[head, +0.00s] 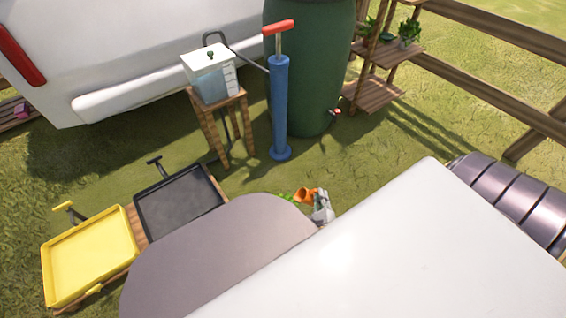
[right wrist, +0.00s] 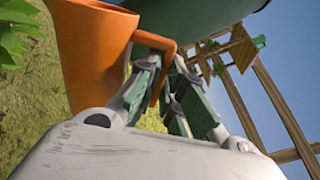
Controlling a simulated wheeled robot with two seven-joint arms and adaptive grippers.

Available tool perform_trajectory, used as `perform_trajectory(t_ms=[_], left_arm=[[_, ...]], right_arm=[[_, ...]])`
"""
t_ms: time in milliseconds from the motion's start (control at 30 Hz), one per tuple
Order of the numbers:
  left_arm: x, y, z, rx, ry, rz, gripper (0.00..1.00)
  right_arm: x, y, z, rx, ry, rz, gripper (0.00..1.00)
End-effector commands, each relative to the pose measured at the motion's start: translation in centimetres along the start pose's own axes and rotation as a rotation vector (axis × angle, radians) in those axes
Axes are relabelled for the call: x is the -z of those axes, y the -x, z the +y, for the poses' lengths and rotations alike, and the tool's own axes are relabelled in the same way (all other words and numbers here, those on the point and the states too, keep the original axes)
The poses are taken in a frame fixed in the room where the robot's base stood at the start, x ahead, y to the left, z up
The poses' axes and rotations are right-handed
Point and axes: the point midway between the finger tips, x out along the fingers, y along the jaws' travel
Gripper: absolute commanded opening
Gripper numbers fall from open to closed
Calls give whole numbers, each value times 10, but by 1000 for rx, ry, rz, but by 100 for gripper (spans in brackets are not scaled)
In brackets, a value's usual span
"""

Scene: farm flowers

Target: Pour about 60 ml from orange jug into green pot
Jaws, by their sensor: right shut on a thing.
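The orange jug (head: 305,195) shows as a small patch in the head view, just left of my right gripper (head: 322,207). In the right wrist view the jug (right wrist: 92,55) is large at the upper left and looks tilted in the picture. My right gripper (right wrist: 165,88) is shut on its handle (right wrist: 158,70). The jug's contents are not visible. Green leaves (head: 284,197) show beside the jug, and leaves also show at the left edge of the wrist view (right wrist: 14,38). I cannot make out the green pot. My left gripper is not in view.
Yellow (head: 90,258) and black (head: 180,203) trays lie at left. A plant shelf (head: 375,93) stands right.

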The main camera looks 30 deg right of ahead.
Motion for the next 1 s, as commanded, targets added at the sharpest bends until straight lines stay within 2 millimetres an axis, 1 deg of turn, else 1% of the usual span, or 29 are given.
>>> perform_trajectory(t_ms=[200, 467, 1000], left_arm=[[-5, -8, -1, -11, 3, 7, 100], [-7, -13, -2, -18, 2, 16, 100], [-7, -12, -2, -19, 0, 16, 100]], right_arm=[[6, 0, 3, 0, -43, 0, 0], [16, 0, 8, 1, -124, -1, 0], [37, 0, 12, 2, -273, -1, 0]])
